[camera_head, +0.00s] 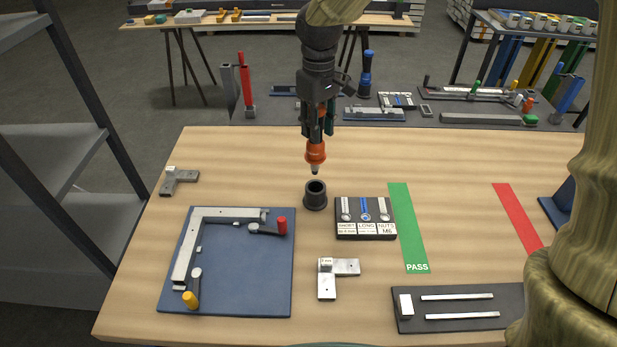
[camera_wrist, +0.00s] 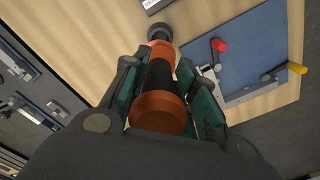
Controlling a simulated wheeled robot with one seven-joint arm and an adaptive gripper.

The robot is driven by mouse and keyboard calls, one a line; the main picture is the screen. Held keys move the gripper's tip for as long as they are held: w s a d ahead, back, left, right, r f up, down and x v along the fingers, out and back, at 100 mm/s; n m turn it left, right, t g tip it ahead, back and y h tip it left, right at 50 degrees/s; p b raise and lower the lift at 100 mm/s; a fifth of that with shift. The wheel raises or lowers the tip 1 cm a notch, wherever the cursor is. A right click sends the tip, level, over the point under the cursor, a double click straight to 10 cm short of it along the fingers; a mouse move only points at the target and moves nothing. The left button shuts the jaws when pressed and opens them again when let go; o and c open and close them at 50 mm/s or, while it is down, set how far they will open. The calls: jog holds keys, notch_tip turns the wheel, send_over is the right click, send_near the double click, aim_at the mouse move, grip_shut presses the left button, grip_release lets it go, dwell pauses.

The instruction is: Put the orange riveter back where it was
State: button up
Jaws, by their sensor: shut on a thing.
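My gripper (camera_head: 318,122) is shut on the orange riveter (camera_head: 315,152) and holds it nose down above the table. The riveter's orange and black body also shows between the green finger pads in the wrist view (camera_wrist: 158,107). A dark round holder (camera_head: 315,196) with an open top stands on the table just below the riveter's tip. The tip is apart from the holder, with a small gap between them in the head view. In the wrist view the holder (camera_wrist: 159,32) shows beyond the riveter's far end.
A small parts tray (camera_head: 365,233) stands right of the holder. A blue fixture board (camera_head: 250,290) with clamps lies front left. Metal brackets (camera_head: 340,268) lie on the table. Green PASS (camera_head: 408,228) and red (camera_head: 517,216) strips are at right. Table space behind the holder is clear.

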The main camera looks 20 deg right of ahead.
aim_at(317, 158)
jog(key=shift+f, duration=0.15)
jog(key=f, duration=0.1)
jog(key=s+f+p, duration=0.1)
jog(key=f, duration=0.1)
jog(key=shift+d, duration=0.1)
jog(key=shift+w+f+p, duration=0.2)
jog(key=shift+w+f, duration=0.1)
jog(key=shift+f, duration=0.25)
jog(key=shift+w+f+p, duration=0.2)
jog(key=shift+w+f, duration=0.05)
jog(key=shift+f, duration=0.3)
jog(key=shift+s+f, duration=0.2)
jog(key=shift+s, duration=0.15)
jog(key=f, duration=0.1)
jog(key=f+p, duration=0.1)
jog(key=f, duration=0.1)
jog(key=shift+w+f, duration=0.2)
jog(key=shift+f, duration=0.05)
jog(key=shift+s, duration=0.15)
